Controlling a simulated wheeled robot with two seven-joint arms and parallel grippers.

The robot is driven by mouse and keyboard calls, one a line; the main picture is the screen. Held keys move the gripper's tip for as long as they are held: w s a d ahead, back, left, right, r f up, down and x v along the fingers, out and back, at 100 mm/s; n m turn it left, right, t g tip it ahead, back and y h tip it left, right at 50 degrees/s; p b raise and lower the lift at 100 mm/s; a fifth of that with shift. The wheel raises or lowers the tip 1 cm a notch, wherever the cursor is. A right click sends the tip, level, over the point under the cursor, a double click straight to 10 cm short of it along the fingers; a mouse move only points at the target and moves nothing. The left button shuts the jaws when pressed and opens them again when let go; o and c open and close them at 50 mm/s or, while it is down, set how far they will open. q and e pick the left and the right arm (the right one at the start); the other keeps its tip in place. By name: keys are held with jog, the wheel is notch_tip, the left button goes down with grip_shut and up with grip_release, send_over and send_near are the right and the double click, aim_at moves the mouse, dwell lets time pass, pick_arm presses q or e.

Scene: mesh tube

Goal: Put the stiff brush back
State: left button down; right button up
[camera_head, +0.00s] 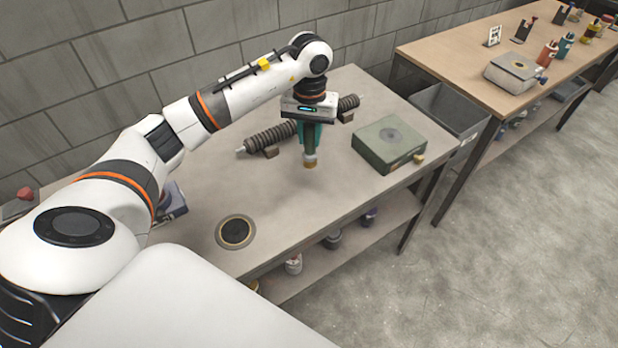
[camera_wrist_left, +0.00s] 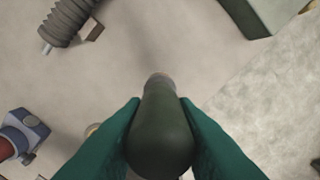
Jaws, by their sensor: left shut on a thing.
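My left gripper (camera_head: 311,140), with teal fingers, points down above the middle of the near table. It is shut on the stiff brush (camera_head: 309,160), whose tan lower end shows below the fingers, apparently clear of the tabletop. In the left wrist view the brush's dark green rounded handle (camera_wrist_left: 160,135) sits between the teal fingers (camera_wrist_left: 160,145). The bristles cannot be made out. My right gripper is not in view.
A ribbed grey roller (camera_head: 270,137) lies behind the gripper on small supports. A green box (camera_head: 388,143) stands to the right, and a round dark inset (camera_head: 235,232) is at the front left. A blue-grey device (camera_head: 172,200) is partly behind my arm. The table's front middle is clear.

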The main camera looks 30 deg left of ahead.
aim_at(308, 154)
pick_arm(q)
jog(key=f, duration=0.2)
jog(key=f+p, duration=0.1)
jog(key=f, duration=0.2)
jog(key=shift+s+a+f, duration=0.1)
jog(key=shift+s+f, duration=0.05)
jog(key=shift+s, duration=0.05)
jog(key=shift+f, duration=0.3)
notch_tip(308, 154, down, 3)
jog(key=shift+s+r+p, duration=0.1)
jog(key=shift+p, duration=0.6)
jog(key=shift+f, duration=0.6)
jog(key=c, duration=1.2)
grip_release()
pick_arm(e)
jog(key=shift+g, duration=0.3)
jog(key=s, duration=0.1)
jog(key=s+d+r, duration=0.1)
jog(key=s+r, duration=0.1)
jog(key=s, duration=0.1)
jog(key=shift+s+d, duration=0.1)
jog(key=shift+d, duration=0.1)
pick_arm(q)
jog(key=shift+o, duration=0.2)
